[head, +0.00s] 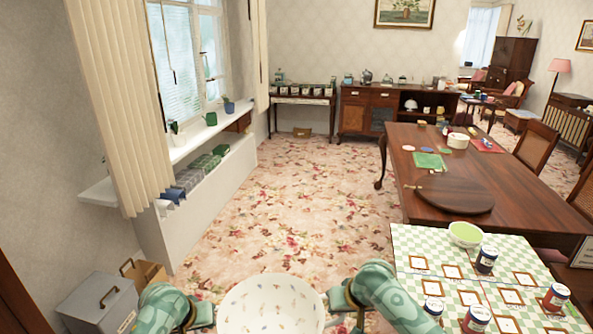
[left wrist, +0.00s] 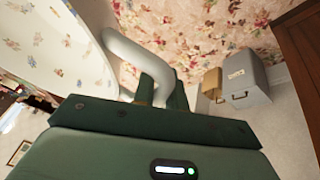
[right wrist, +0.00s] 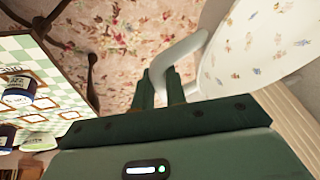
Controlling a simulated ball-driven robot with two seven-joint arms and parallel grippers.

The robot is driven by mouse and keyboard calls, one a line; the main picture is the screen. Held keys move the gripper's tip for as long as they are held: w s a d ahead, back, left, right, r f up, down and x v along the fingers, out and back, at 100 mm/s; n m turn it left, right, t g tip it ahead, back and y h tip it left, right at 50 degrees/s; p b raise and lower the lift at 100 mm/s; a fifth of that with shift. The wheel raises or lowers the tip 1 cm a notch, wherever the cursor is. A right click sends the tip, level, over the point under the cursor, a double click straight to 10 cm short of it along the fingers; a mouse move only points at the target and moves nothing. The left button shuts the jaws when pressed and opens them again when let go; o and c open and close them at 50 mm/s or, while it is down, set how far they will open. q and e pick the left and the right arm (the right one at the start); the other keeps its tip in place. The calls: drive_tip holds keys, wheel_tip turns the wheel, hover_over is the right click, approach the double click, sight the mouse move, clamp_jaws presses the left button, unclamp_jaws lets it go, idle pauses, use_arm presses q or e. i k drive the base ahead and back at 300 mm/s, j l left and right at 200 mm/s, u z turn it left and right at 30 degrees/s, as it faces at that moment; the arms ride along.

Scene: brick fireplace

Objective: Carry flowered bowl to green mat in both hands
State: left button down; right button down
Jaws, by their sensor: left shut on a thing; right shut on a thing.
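The white flowered bowl (head: 270,303) is at the bottom middle of the head view, held between my two arms above the floor. It also shows in the left wrist view (left wrist: 55,50) and in the right wrist view (right wrist: 255,50). My left gripper (left wrist: 160,92) is shut on the bowl's white handle on its left side. My right gripper (right wrist: 170,85) is shut on the handle on the other side. A small green mat (head: 430,162) lies flat on the dark wooden table, toward its far left part. The bowl's underside is hidden.
The wooden table (head: 520,200) stands to the right, with a round dark board (head: 450,196) on it. A checkered cloth (head: 420,245) with jars and a green bowl (head: 465,234) is nearer. Flowered carpet (head: 320,200) is open ahead. Grey box (head: 98,302) stands at lower left.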

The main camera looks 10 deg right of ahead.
sight(429, 161)
drive_tip(key=i+j+z, duration=0.1)
drive_tip(key=i, duration=0.35)
drive_tip(key=i+j+z, duration=0.15)
drive_tip(key=i+j, duration=0.2)
drive_tip(key=i+z, duration=0.2)
drive_tip(key=i, duration=2.35)
drive_tip(key=i+z, duration=0.2)
drive_tip(key=i, duration=0.2)
drive_tip(key=i+j+z, duration=0.1)
drive_tip(key=i+z, duration=0.15)
drive_tip(key=i, duration=0.2)
drive_tip(key=i+j+z, duration=0.2)
drive_tip(key=i, duration=0.2)
drive_tip(key=i+l+z, duration=0.1)
drive_tip(key=i+z, duration=0.15)
drive_tip(key=z, duration=0.25)
drive_tip(key=i+z, duration=0.25)
drive_tip(key=z, duration=0.2)
drive_tip(key=i+z, duration=0.25)
drive_tip(key=z, duration=0.25)
drive_tip(key=i+z, duration=0.15)
drive_tip(key=i, duration=0.4)
drive_tip(key=u, duration=0.4)
